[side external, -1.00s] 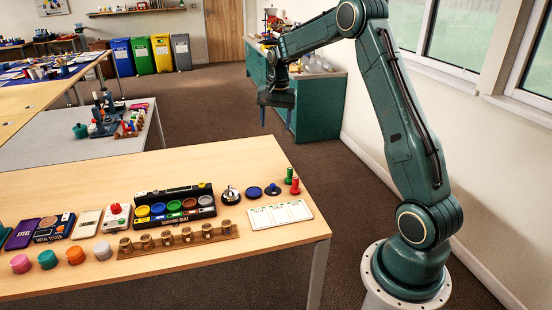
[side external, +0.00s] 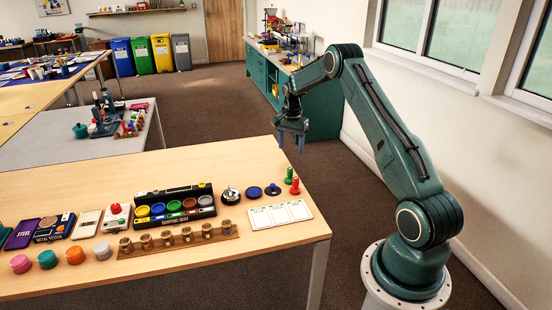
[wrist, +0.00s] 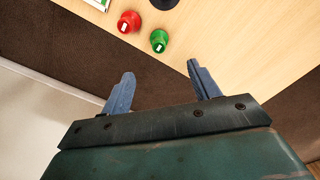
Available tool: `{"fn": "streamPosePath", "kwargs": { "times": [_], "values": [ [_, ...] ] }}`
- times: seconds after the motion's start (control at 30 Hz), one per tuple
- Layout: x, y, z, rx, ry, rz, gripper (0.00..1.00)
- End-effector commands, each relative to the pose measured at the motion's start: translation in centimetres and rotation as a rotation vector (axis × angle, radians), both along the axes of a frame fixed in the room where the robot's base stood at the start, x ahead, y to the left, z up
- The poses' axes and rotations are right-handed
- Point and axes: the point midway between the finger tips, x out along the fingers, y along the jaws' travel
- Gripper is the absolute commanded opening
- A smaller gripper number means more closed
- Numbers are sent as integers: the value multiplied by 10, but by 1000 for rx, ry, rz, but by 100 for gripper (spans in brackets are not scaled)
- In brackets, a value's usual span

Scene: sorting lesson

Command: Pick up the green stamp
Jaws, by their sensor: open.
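The green stamp (side external: 289,175) stands upright near the right end of the wooden table, behind the red stamp (side external: 295,187). In the wrist view the green stamp (wrist: 159,41) lies beyond the fingertips, between their lines, with the red stamp (wrist: 130,21) to its left. My gripper (side external: 291,146) is above and beyond the table's far right corner, apart from both stamps. In the wrist view my gripper (wrist: 161,75) is open, with nothing between its fingers.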

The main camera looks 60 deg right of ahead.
Motion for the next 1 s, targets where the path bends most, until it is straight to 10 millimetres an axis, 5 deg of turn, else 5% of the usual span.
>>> {"fn": "streamPosePath", "kwargs": {
  "times": [0.5, 1.0],
  "values": [
    [0, 1, -69, 2, 2, 1, 61],
    [-1, 1, -85, 1, 1, 1, 61]
  ]
}}
